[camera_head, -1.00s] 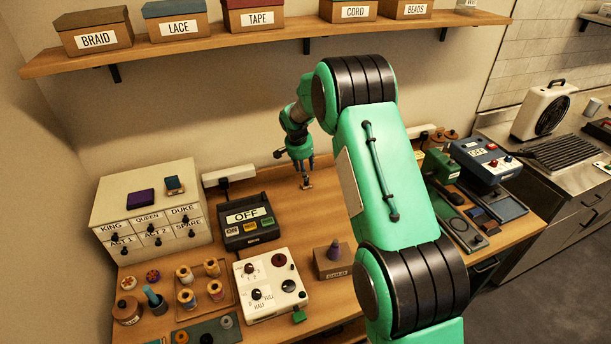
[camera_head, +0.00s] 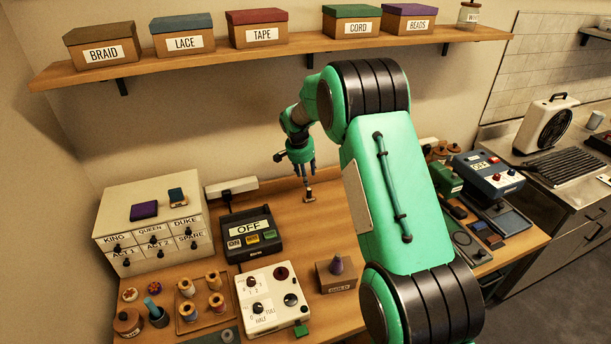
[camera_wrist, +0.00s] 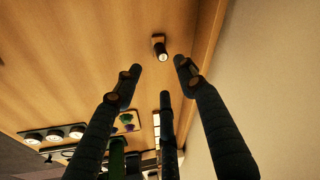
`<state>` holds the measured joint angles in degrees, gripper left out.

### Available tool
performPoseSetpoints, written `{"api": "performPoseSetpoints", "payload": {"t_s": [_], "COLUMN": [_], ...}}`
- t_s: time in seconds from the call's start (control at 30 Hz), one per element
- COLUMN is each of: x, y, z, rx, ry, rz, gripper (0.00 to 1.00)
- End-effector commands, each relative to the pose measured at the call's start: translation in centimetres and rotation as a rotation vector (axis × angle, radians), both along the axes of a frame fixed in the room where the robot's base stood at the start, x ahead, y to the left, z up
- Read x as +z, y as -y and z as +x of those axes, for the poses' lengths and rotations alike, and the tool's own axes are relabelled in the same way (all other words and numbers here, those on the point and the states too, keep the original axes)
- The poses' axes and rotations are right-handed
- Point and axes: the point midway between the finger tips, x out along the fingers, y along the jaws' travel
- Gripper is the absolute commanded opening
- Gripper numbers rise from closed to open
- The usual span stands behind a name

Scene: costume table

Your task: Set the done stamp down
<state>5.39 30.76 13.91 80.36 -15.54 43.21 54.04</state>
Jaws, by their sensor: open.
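The stamp (camera_head: 309,197), small with a dark handle and a brown base, stands upright on the wooden table (camera_head: 290,220), toward the wall. It also shows in the wrist view (camera_wrist: 160,48), just beyond the fingertips. My gripper (camera_head: 306,174) is over the stamp, pointing down. In the wrist view my gripper (camera_wrist: 158,73) has its fingers spread apart with nothing between them, and the stamp appears clear of them. No lettering on the stamp can be read.
A black box marked OFF (camera_head: 249,232) and a white dial panel (camera_head: 272,298) stand left of the stamp. A brown block with a purple cone (camera_head: 336,276) is nearer the front. A power strip (camera_head: 232,188) lies by the wall. Bare table surrounds the stamp.

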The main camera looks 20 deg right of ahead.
Motion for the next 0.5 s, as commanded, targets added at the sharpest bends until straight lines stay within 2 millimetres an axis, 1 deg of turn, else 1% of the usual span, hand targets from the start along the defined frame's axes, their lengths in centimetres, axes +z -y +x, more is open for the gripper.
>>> {"api": "performPoseSetpoints", "payload": {"t_s": [0.17, 0.27, 0.37, 0.47, 0.5], "x": [0.2, 1.0, 2.4, 4.5, 5.6], "y": [0.0, -0.2, -0.5, -1.0, -1.2], "z": [-0.1, -0.4, -1.1, -2.3, -2.9], "rx": [0.002, 0.009, 0.023, 0.048, 0.06], "ry": [0.001, 0.003, 0.006, 0.011, 0.014], "rz": [-0.001, 0.0, 0.0, -0.002, -0.003], "gripper": [0.4, 0.4, 0.4, 0.4, 0.4]}}
